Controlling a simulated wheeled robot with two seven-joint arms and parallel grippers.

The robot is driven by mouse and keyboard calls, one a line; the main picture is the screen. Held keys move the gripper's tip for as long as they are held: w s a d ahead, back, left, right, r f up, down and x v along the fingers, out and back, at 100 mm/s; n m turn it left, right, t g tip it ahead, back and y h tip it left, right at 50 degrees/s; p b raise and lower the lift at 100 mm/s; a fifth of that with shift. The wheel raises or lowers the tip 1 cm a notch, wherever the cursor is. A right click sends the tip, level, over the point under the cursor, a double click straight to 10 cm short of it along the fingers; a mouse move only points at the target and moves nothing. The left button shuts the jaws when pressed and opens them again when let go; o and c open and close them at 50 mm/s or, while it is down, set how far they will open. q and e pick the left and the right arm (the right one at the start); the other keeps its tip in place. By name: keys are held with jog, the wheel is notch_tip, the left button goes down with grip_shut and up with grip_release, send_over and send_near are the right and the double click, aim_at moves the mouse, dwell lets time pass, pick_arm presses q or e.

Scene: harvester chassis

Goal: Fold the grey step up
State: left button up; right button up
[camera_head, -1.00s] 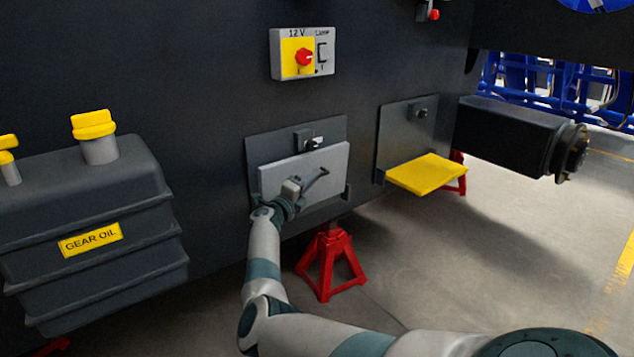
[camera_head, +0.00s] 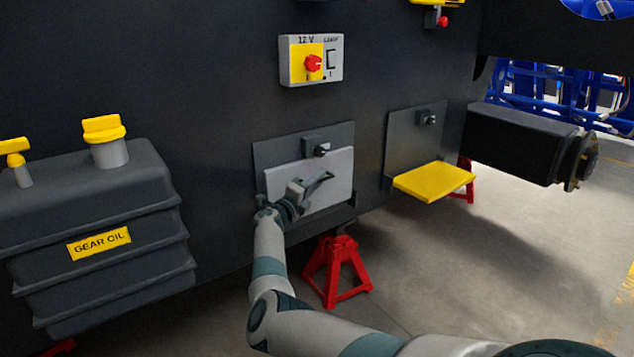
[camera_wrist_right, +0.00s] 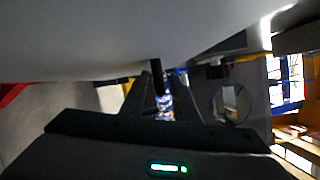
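The grey step (camera_head: 337,180) is a light grey panel, standing nearly upright in front of its dark back plate (camera_head: 285,147) in the head view. Its top edge is just below or at a small dark latch (camera_head: 319,149); I cannot tell whether they touch. My right gripper (camera_head: 322,181) is at the front face of the step, its dark fingers across the panel. In the right wrist view, a large pale surface, apparently the step (camera_wrist_right: 90,35), fills the top. The right fingers (camera_wrist_right: 164,85) show below it, tips partly hidden. My left gripper is out of view.
A yellow step (camera_head: 433,181) sticks out level at the right on a similar plate. A red stand (camera_head: 336,272) is below the grey step. The gear oil tank (camera_head: 95,215) bulges out at left. A 12 V switch box (camera_head: 312,60) is above.

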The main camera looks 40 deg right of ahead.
jog(key=shift+a, duration=0.1)
jog(key=shift+s+a+f, duration=0.1)
jog(key=shift+s+a, duration=0.05)
jog(key=shift+a, duration=0.35)
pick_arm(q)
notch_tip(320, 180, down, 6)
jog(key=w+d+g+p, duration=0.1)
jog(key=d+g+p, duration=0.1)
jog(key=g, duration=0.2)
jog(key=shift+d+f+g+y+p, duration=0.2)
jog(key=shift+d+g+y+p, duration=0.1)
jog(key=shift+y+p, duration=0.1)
pick_arm(e)
jog(key=v, duration=1.6)
